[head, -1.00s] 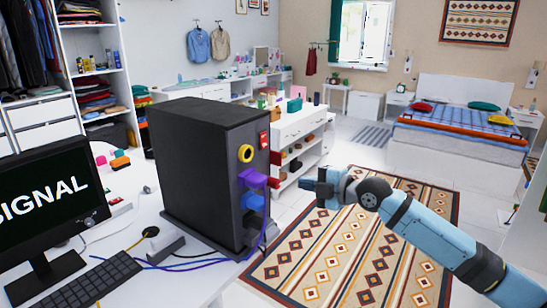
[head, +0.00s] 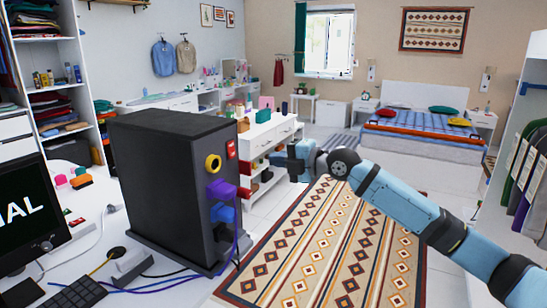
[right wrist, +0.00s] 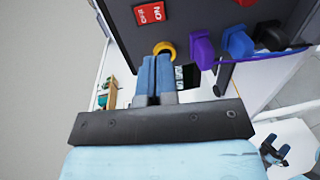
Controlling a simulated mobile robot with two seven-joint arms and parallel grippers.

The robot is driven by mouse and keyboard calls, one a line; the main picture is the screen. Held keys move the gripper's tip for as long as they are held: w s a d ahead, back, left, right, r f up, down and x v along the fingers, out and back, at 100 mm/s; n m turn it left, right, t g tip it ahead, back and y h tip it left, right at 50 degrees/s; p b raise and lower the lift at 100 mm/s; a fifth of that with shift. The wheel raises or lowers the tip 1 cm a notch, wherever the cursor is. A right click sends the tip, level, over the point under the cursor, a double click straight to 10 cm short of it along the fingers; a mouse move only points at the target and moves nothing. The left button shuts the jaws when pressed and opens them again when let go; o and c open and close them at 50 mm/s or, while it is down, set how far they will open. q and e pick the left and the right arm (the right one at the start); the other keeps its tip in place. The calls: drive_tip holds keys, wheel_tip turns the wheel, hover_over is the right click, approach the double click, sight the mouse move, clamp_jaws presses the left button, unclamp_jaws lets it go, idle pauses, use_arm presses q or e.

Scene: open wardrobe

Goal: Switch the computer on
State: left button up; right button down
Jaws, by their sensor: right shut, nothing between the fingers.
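The black computer tower (head: 165,190) stands upright on the white desk. On its right-hand face are a red switch (head: 231,149), a yellow ring (head: 212,163), a purple plug (head: 220,190) and a blue plug (head: 222,212). The switch also shows in the right wrist view (right wrist: 149,12), with lettering that includes ON. My right gripper (head: 292,160) is shut and empty, apart from the tower to its right. In the right wrist view its fingertips (right wrist: 155,60) point towards the tower face, overlapping the picture just below the yellow ring (right wrist: 163,48).
A monitor (head: 28,210) at the left shows part of the word SIGNAL, with a keyboard (head: 75,295) before it. Cables and a dark power block (head: 132,265) lie beside the tower. A white drawer unit (head: 285,130) stands behind my right gripper. Floor and patterned rug (head: 330,245) are clear.

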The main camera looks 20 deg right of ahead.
sight(233, 155)
drive_tip(key=p+x, duration=0.2)
drive_tip(key=x, duration=0.9)
drive_tip(key=shift+r, duration=0.1)
drive_tip(key=shift+w+a, duration=0.15)
drive_tip(key=shift+w+a+b, duration=0.1)
drive_tip(key=shift+w+b, duration=0.05)
drive_tip(key=shift+b, duration=0.95)
